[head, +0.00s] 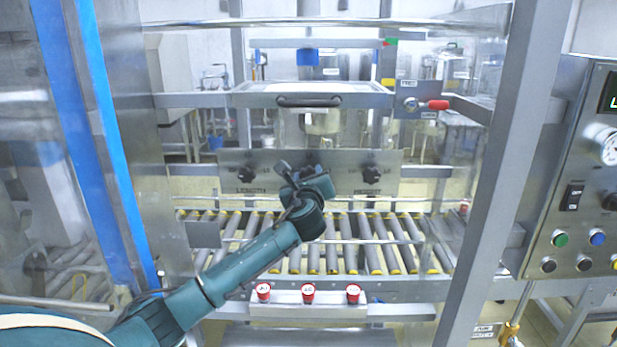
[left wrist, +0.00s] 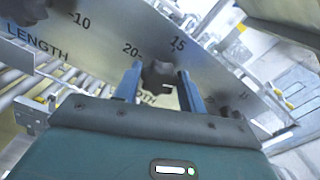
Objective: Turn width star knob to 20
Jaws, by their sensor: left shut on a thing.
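A steel panel (head: 330,183) across the machine carries three dark star knobs. The left knob (head: 246,173) is over the word LENGTH and the right knob (head: 371,174) is over another label. The middle width star knob (left wrist: 158,77) shows in the left wrist view, with "20" to its left, "15" at its upper right and a partly hidden label below. My left gripper (head: 298,175) is at this knob, and in the left wrist view its blue fingers (left wrist: 160,88) stand on both sides, shut on it. The knob's pointer cannot be made out. My right gripper is not in view.
A roller conveyor (head: 350,258) runs below the panel. Three red buttons (head: 308,293) sit on a front bar. A handled bar (head: 308,101) is above the panel. A grey post (head: 510,170) and a control box (head: 590,190) stand at the right.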

